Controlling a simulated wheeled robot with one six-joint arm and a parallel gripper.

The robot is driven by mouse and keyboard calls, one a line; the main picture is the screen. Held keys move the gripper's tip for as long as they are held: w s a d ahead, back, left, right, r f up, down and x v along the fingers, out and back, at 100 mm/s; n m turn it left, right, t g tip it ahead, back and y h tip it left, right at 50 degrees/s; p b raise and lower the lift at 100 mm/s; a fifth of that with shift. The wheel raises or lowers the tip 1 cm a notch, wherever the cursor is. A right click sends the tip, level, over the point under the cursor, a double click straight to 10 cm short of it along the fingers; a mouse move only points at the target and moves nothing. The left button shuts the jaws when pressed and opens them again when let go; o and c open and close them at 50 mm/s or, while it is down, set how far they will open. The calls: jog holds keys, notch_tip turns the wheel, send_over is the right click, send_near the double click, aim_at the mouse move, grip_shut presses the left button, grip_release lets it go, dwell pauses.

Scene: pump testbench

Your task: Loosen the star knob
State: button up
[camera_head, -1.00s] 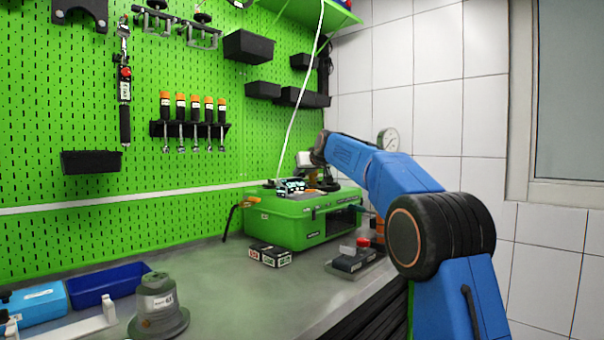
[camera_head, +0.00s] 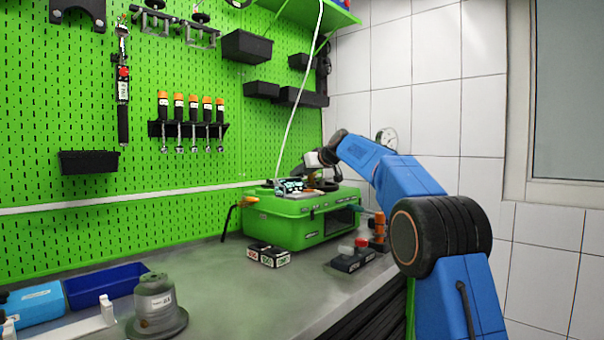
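The green pump case (camera_head: 275,222) stands on the workbench against the pegboard. A small device with a lit display (camera_head: 289,186) is on its top. My arm reaches over the case from the right, and my gripper (camera_head: 312,172) is above the case top, close to the device. The fingers are small and partly hidden by the wrist, so I cannot tell if they are open or touching anything. I cannot make out the star knob; it may be hidden behind the arm or too small.
A button box with a red button (camera_head: 361,243) and an orange fitting (camera_head: 379,228) are right of the case. Labelled small boxes (camera_head: 268,255) lie in front. A grey pump part (camera_head: 156,305) and blue bin (camera_head: 104,284) are at the left. The middle bench is clear.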

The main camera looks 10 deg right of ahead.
jog(key=shift+r, duration=0.1)
jog(key=v, duration=1.7)
jog(key=shift+s, duration=0.2)
jog(key=shift+d, duration=0.1)
